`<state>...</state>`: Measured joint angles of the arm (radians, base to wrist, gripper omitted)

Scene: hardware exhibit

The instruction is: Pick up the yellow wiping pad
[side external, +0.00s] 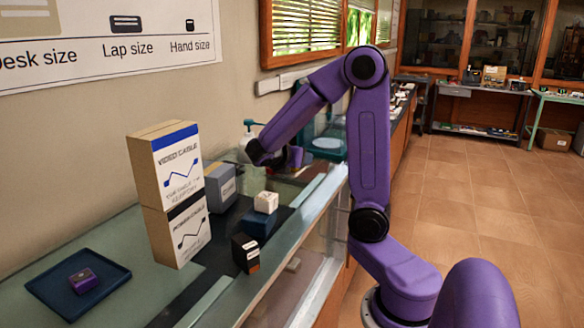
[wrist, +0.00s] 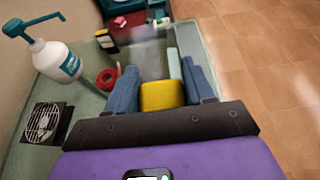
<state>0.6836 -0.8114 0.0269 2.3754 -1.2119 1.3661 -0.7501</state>
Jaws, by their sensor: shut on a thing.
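The yellow wiping pad (wrist: 163,97) shows in the wrist view, between the two blue fingers of my gripper (wrist: 160,85). The fingers are shut on its left and right sides. The pad's underside is hidden, and I cannot tell whether it touches the counter. In the side external view my gripper is at the far part of the glass counter, mostly hidden by my purple arm, and the pad cannot be made out there.
A white pump bottle (wrist: 55,60), a red ring-shaped item (wrist: 107,78) and a round metal grille (wrist: 43,122) lie left of my gripper. Stacked cable boxes (side external: 178,190), a grey box (side external: 220,186), a small black box (side external: 245,253) and a blue tray (side external: 110,284) stand on the nearer counter.

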